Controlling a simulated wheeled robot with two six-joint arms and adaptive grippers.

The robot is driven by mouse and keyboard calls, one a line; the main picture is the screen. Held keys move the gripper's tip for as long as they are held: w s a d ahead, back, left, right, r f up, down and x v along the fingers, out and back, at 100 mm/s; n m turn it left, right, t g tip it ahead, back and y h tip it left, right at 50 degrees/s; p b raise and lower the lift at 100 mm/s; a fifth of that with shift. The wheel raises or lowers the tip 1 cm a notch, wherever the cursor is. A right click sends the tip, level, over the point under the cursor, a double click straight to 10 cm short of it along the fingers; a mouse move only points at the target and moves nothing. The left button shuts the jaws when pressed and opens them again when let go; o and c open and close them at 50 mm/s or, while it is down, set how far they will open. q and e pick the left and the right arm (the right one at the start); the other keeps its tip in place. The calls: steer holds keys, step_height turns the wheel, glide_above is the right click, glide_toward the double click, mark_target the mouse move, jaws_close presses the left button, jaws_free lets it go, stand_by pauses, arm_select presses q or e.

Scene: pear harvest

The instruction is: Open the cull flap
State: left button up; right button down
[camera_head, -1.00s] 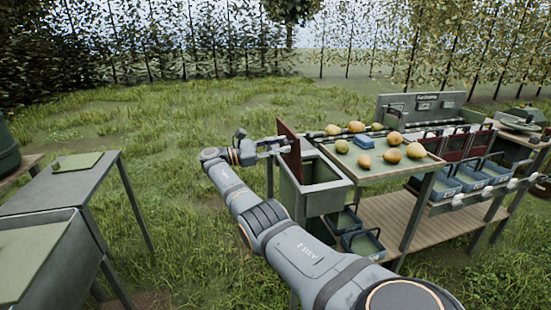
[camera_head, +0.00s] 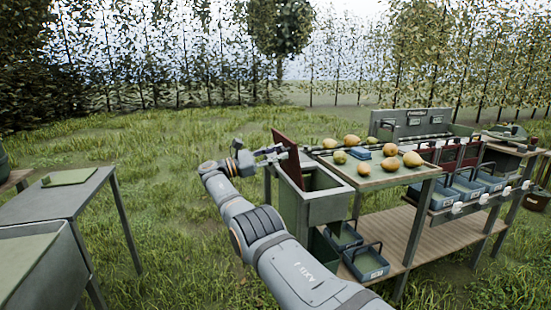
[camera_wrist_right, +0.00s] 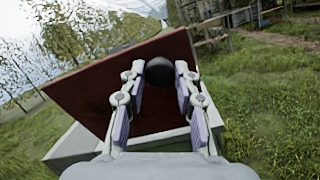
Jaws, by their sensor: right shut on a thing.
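The cull flap is a reddish-brown plate (camera_head: 287,157). It stands raised, tilted a little to the left, along the left edge of the grey cull bin (camera_head: 325,208), whose top is open. In the right wrist view the flap (camera_wrist_right: 120,85) fills the middle left, with a dark round knob (camera_wrist_right: 159,72) on its face. My right gripper (camera_head: 277,152) reaches the flap from the left. In the right wrist view its fingers (camera_wrist_right: 157,85) are on both sides of the knob, shut on it. My left gripper is not in view.
A sorting table (camera_head: 350,178) with several pears and a blue block adjoins the bin on the right. Blue crates (camera_head: 367,264) stand on its lower shelf. A grey table (camera_head: 50,205) with a green board stands at left. Grass lies open between.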

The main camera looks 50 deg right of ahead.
steer(key=shift+f, duration=0.1)
stand_by(0.3)
steer(key=c, duration=1)
jaws_free()
